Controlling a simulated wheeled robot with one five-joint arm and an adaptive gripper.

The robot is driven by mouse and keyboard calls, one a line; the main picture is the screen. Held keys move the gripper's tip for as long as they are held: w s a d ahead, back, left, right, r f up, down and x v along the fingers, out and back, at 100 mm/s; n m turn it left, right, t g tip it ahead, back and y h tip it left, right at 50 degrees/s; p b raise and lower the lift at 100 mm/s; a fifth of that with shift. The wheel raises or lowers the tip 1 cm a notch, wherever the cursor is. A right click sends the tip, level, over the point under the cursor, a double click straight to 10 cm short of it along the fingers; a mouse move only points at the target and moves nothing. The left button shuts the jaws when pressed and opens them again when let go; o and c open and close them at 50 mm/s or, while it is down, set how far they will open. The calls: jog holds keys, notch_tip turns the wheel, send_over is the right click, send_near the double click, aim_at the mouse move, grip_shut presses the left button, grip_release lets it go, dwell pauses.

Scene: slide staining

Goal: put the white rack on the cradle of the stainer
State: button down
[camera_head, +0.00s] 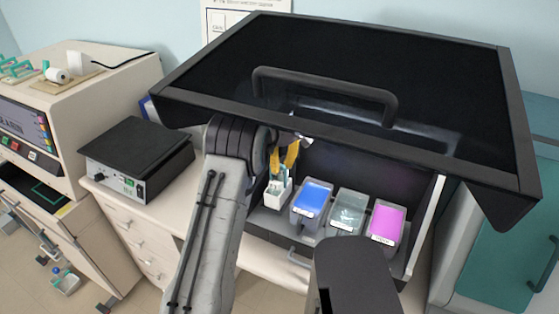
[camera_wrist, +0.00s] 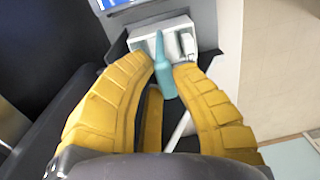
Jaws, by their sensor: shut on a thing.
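The white rack (camera_head: 277,194) hangs or stands at the left end of the stainer's row of baths, left of the blue bath. Its teal handle (camera_wrist: 164,75) rises between the yellow fingers of my gripper (camera_head: 284,158). In the wrist view my gripper (camera_wrist: 168,72) is shut on that handle, with the white rack (camera_wrist: 145,34) just beyond the fingertips. The rack looks roughly upright in the head view. The stainer (camera_head: 510,120) has its black lid raised over the arm. I cannot make out the cradle, nor whether the rack touches anything below.
A blue bath (camera_head: 312,199), a grey bath (camera_head: 347,212) and a magenta bath (camera_head: 386,222) stand in a row right of the rack. The lid overhangs my arm closely. A black-topped hot plate (camera_head: 138,152) sits on the counter to the left.

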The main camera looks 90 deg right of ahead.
jog(key=shift+f, duration=0.45)
jog(key=c, duration=1.2)
grip_release()
jog(key=shift+d+r+b, duration=0.1)
jog(key=shift+r+b, duration=0.5)
jog(key=shift+r, duration=1.85)
jog(key=shift+r+p, duration=0.3)
jog(key=shift+r, duration=1.1)
